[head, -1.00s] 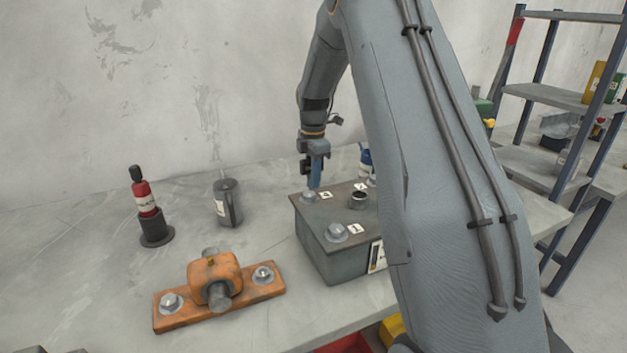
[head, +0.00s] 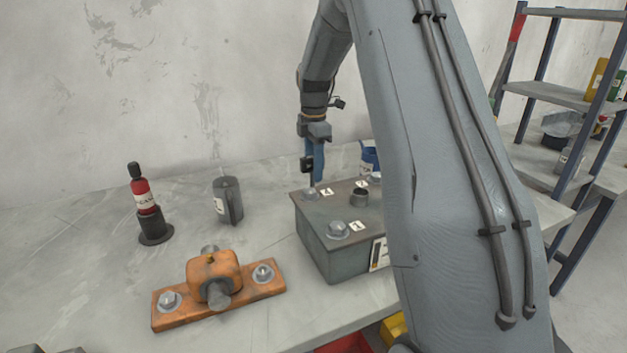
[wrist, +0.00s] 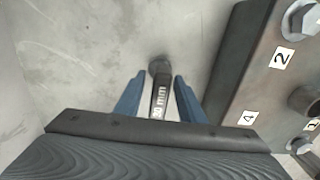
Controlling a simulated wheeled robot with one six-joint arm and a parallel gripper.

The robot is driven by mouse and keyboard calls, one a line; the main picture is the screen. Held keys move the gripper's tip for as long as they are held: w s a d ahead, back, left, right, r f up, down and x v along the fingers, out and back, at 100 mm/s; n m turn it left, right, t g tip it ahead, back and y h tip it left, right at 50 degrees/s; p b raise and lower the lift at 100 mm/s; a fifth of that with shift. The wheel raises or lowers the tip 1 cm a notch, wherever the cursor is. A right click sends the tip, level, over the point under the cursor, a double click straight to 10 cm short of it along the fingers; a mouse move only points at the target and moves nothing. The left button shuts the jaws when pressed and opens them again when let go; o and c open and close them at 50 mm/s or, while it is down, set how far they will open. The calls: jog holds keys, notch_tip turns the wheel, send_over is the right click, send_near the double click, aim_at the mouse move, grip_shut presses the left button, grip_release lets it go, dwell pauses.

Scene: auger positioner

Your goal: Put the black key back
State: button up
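The black key (wrist: 160,98), marked "30 mm", lies between my gripper's two blue fingers in the wrist view. Its rounded dark end reaches past the fingertips. Its near end is hidden by my gripper's dark body. Thin gaps seem to show on both sides of it, so contact with the fingers is not clear. My gripper (wrist: 161,78) also shows in the head view (head: 316,182), pointing down at the back left corner of the grey box. A small black part (head: 307,165), probably the key, shows beside the fingers there.
The grey box (head: 318,243) has bolts and number labels on its lid. An orange mount (head: 215,285) with bolts is in front left. A blue-and-white can (head: 369,160) stands behind the box.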

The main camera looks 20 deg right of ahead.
notch_tip(320, 180, up, 8)
jog(key=shift+r+b, duration=0.1)
jog(key=shift+b, duration=0.75)
jog(key=shift+r, duration=0.1)
